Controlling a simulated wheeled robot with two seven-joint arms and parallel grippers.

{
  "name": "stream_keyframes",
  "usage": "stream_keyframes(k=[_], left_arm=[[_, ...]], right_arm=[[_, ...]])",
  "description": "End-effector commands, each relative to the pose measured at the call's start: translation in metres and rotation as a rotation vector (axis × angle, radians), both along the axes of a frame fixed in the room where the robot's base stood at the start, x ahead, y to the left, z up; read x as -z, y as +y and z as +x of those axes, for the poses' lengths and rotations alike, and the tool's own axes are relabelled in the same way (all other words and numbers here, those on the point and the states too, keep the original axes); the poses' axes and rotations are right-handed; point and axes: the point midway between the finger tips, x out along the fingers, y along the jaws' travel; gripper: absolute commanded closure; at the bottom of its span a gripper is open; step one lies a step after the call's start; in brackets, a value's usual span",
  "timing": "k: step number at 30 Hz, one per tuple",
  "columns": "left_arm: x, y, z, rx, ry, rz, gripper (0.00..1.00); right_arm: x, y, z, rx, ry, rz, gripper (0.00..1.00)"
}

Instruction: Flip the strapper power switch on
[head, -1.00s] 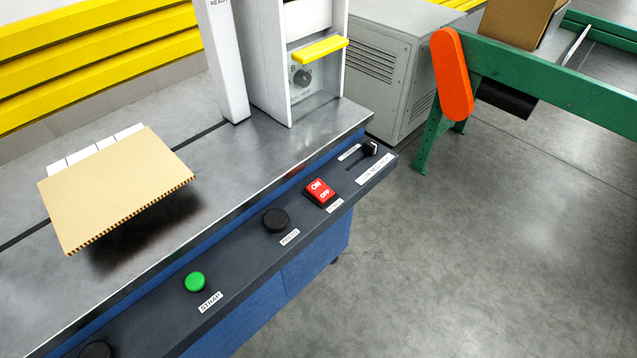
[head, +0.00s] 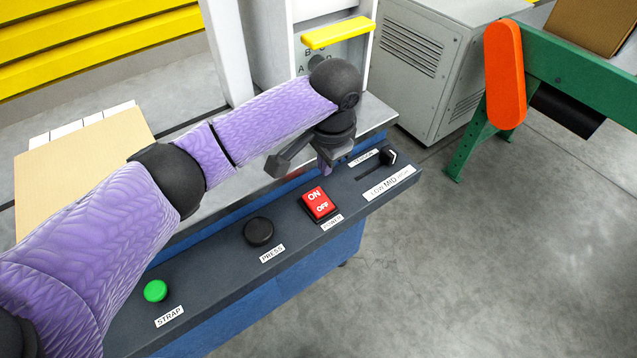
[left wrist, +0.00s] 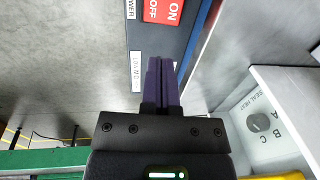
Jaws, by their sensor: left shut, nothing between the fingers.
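The strapper power switch (head: 318,204) is a red rocker marked ON and OFF on the dark control panel (head: 215,262), above a POWER label. It also shows at the top of the left wrist view (left wrist: 162,10). My left gripper (head: 326,166) hangs just above the panel, behind the switch and apart from it. In the left wrist view its purple fingers (left wrist: 161,68) are together with nothing between them, pointing toward the panel near the white label. Which half of the rocker is pressed in, I cannot tell. My right gripper is not in view.
A black PRESS button (head: 259,231) and green STRAP button (head: 155,291) sit left of the switch. A black slider knob (head: 388,157) is to its right. A yellow bar (head: 338,33) and white frame stand behind. Cardboard (head: 70,170) lies on the table at left. The right floor is clear.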

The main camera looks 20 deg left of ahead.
Motion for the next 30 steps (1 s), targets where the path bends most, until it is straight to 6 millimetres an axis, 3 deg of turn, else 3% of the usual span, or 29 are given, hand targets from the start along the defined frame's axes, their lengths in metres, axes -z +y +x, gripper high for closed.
stream_keyframes(k=[4, 14, 17, 22, 30], left_arm=[[-0.021, 0.009, 0.005, -0.006, 0.002, 0.046, 1.0], [-0.02, 0.01, 0.006, -0.007, 0.003, 0.048, 1.0], [-0.009, 0.011, 0.007, -0.007, 0.005, 0.048, 1.0], [0.029, 0.016, 0.01, -0.008, 0.006, 0.049, 1.0], [0.086, 0.024, 0.016, -0.008, 0.005, 0.047, 1.0]], right_arm=[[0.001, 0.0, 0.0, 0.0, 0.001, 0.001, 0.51], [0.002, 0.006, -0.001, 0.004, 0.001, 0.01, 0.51], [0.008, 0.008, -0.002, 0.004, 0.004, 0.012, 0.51], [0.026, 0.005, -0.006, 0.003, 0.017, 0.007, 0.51], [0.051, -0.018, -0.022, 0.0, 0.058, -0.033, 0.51]])
